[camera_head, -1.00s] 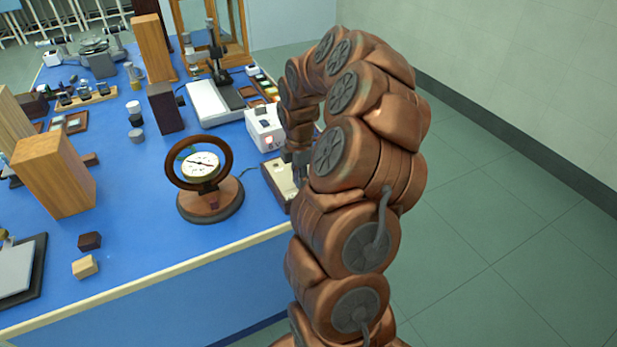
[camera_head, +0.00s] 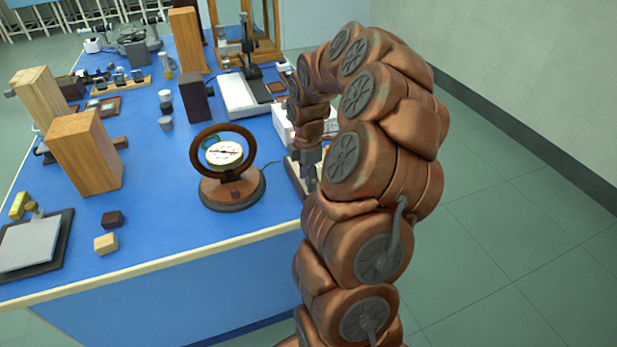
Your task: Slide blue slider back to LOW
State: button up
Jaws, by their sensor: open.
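My gripper (camera_head: 311,168) is small and grey in the view, pointing down at the right edge of the blue bench. It is open, and its fingertips are partly hidden by my arm. It is over or beside a low box with a pale top and wooden sides (camera_head: 294,180), which my arm mostly covers. I cannot tell whether the fingers touch it. No blue slider or LOW mark can be made out; that side of the box is hidden or too small.
A round dial meter with a dark ring (camera_head: 226,155) stands just left of the low box. A white box (camera_head: 283,120) sits behind it, partly covered by my arm. Wooden blocks (camera_head: 88,152) stand further left. Open floor (camera_head: 510,240) lies right of the bench.

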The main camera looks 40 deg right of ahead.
notch_tip(320, 180, up, 12)
dwell(0.7)
dwell(0.4)
